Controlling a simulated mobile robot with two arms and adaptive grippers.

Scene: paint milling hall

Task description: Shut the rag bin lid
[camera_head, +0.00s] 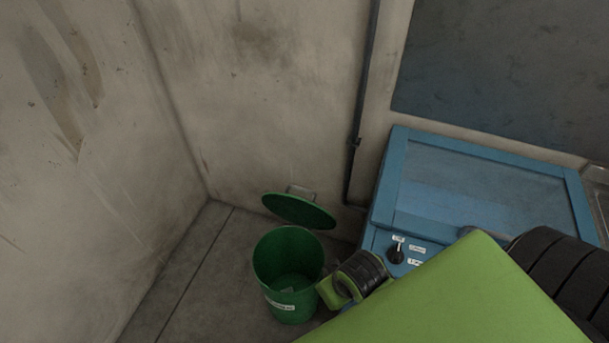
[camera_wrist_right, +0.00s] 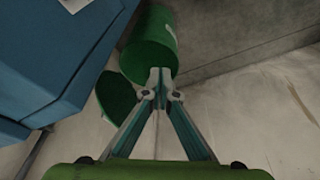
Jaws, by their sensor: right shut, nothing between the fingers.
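The green rag bin (camera_head: 275,297) stands on the floor near the wall corner, with a pale label on its front. Its round green lid (camera_head: 298,212) is open, tilted up behind the bin mouth, with a handle on top. In the right wrist view the bin (camera_wrist_right: 150,50) is at the top and the lid (camera_wrist_right: 116,97) lies left of the fingers. My right gripper (camera_wrist_right: 160,76) is shut and empty; its tips overlap the bin's edge in the picture, and I cannot tell whether they touch. In the head view my right arm hides the gripper. My left gripper is not in view.
A blue cabinet (camera_head: 383,205) with a glazed top and a black switch (camera_head: 396,254) stands close to the right of the bin. Bare walls meet behind the bin, and a dark pipe (camera_head: 356,145) runs down the back wall. The floor left of the bin is clear.

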